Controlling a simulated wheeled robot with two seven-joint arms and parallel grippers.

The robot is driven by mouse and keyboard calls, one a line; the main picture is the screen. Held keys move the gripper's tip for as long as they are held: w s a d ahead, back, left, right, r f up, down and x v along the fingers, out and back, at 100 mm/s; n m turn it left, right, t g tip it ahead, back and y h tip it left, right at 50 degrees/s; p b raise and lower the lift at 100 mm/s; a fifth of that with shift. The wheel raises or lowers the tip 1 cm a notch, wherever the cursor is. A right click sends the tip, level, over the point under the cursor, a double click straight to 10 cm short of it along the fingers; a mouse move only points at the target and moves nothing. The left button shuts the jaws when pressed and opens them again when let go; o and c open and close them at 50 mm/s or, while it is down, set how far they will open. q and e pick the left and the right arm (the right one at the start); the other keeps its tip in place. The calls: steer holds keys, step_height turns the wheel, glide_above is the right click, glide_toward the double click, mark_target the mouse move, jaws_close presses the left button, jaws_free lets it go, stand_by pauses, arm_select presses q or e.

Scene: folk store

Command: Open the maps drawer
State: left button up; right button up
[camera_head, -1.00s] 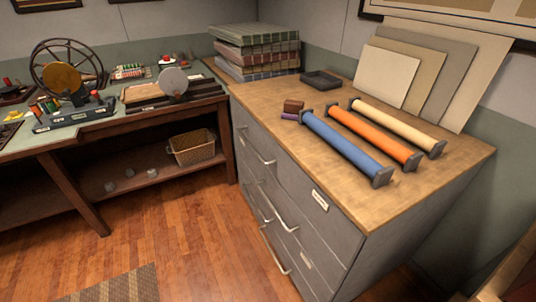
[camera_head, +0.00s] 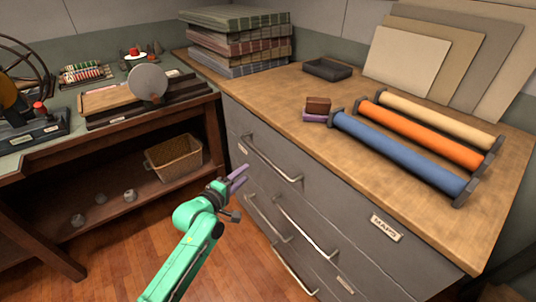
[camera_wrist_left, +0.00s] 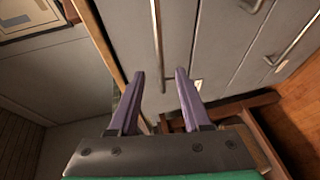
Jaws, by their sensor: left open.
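The maps drawer (camera_head: 345,212) is the top front of the grey cabinet, with a "MAPS" label (camera_head: 386,228) towards its right. It looks shut, flush with the cabinet. A long metal bar handle (camera_head: 272,161) is on the upper front. My left gripper (camera_head: 244,175), with purple fingers, is open and empty in front of the cabinet, left of and slightly below this handle. In the left wrist view, the open fingers (camera_wrist_left: 160,74) point at the cabinet front, and a bar handle (camera_wrist_left: 157,45) lines up with the gap between them. I see no contact. My right gripper is not in view.
Lower handles (camera_head: 305,226) protrude below. The wooden top (camera_head: 300,95) overhangs the drawers and carries coloured rolls (camera_head: 405,150), boards and stacked boxes (camera_head: 238,40). A wooden bench (camera_head: 110,135) with a basket (camera_head: 174,157) stands left. The floor in front is clear.

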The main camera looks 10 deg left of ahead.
mark_target(265, 156)
arm_select(q)
steer(key=b+x, duration=0.1)
steer(key=x, duration=0.7)
steer(key=b+x, duration=0.1)
steer(key=x, duration=0.4)
steer(key=shift+s+d+b, duration=0.1)
steer(key=shift+d+b, duration=0.15)
steer(key=shift+b, duration=0.1)
steer(key=shift+w, duration=0.25)
steer(key=c, duration=0.6)
jaws_close()
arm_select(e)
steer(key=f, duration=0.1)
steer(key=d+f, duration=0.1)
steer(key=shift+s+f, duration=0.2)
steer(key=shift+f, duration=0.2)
arm_select(q)
steer(key=shift+f, duration=0.1)
